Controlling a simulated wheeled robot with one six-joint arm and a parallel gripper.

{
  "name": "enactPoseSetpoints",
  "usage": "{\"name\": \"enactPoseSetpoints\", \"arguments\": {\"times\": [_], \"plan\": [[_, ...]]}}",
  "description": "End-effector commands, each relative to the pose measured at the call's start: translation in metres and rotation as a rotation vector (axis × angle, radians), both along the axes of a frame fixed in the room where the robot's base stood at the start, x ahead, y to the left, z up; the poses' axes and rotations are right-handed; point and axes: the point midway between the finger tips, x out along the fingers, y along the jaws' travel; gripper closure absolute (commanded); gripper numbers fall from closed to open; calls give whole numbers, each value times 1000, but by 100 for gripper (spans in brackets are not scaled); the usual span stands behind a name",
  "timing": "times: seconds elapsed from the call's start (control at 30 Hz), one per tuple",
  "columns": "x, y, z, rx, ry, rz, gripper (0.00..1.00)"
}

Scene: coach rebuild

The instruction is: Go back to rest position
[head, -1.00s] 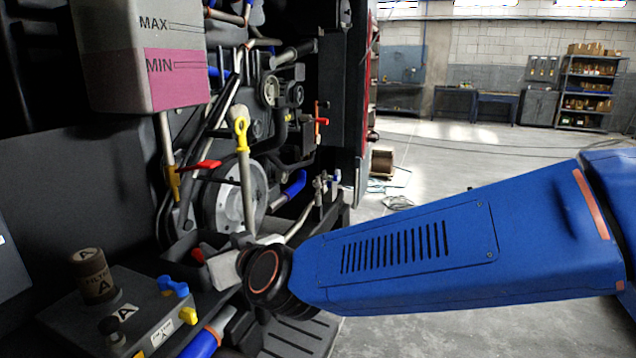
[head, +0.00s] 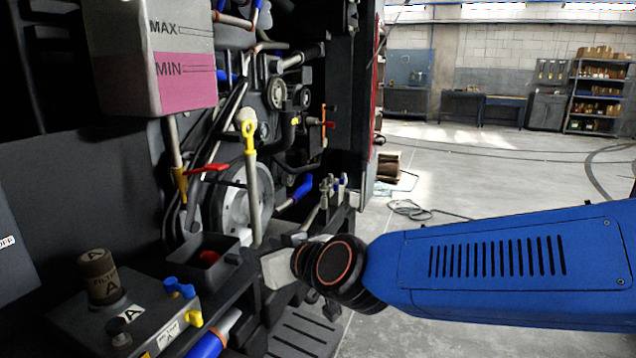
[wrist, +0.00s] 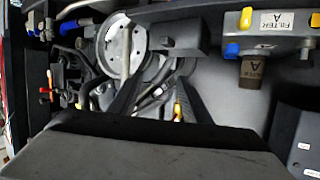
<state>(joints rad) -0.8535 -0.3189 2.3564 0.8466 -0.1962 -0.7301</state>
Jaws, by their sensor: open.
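My blue arm reaches in from the right in the head view. Its black end joint stands in front of my gripper, whose fingers I cannot make out there. In the wrist view my gripper (wrist: 158,82) shows as two dark fingers spread apart with nothing between them. The engine bay lies beyond them, with a round metal pulley (head: 232,208) that also shows in the wrist view (wrist: 122,48). No held object is visible.
Filter block A (head: 130,318) with its brown filter (head: 98,278) stands at lower left. A small dark tray (head: 238,243) holding something red sits near my arm. The pink-marked reservoir (head: 150,60) hangs above. Open floor (head: 470,185) lies to the right.

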Motion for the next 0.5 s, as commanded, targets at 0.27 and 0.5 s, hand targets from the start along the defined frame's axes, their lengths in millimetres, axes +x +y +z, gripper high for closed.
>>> {"name": "enactPoseSetpoints", "arguments": {"times": [0.27, 0.5], "plan": [[-4, -85, -16, -43, 125, -20, 56], [-24, -163, -44, -112, 265, -88, 56]]}}
